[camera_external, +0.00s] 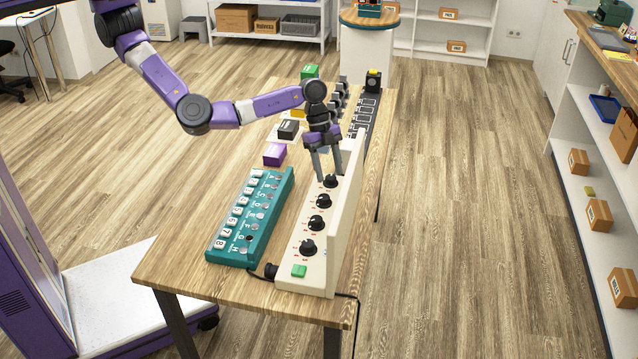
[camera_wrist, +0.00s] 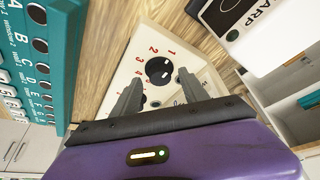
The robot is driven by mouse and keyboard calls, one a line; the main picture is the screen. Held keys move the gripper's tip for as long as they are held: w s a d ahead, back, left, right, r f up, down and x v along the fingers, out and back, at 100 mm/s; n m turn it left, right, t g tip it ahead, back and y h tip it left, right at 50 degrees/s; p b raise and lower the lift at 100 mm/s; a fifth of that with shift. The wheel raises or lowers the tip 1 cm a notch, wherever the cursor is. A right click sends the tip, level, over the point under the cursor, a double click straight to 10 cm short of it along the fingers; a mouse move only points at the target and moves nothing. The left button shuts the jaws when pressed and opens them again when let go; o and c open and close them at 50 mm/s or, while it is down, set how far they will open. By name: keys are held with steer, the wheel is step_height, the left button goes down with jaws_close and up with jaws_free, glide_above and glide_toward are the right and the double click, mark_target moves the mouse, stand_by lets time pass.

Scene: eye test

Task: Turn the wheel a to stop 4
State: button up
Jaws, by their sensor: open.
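A cream panel (camera_external: 285,281) on the table carries a row of black wheels. My gripper (camera_external: 329,178) points down over the farthest wheel (camera_external: 330,182), its fingers spread to either side of it. In the wrist view that wheel (camera_wrist: 159,71) lies just beyond and between the open fingertips, with red numbers around it; 1 to 4 are readable. It has a white mark, but which number it points at I cannot tell. Nearer wheels (camera_external: 324,201), (camera_external: 316,222) and (camera_external: 307,247) stand free. I cannot read which wheel is labelled a. Contact with the wheel is not clear.
A tall cream back wall (camera_external: 346,210) rises right of the wheels. A green button (camera_external: 299,271) sits at the panel's near end. A teal lettered box (camera_external: 240,252) stands to the left. A purple block (camera_external: 274,154) and a dark panel (camera_external: 362,117) are farther back.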

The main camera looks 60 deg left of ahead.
steer(key=shift+d+f, duration=0.25)
steer(key=shift+f, duration=0.2)
jaws_close()
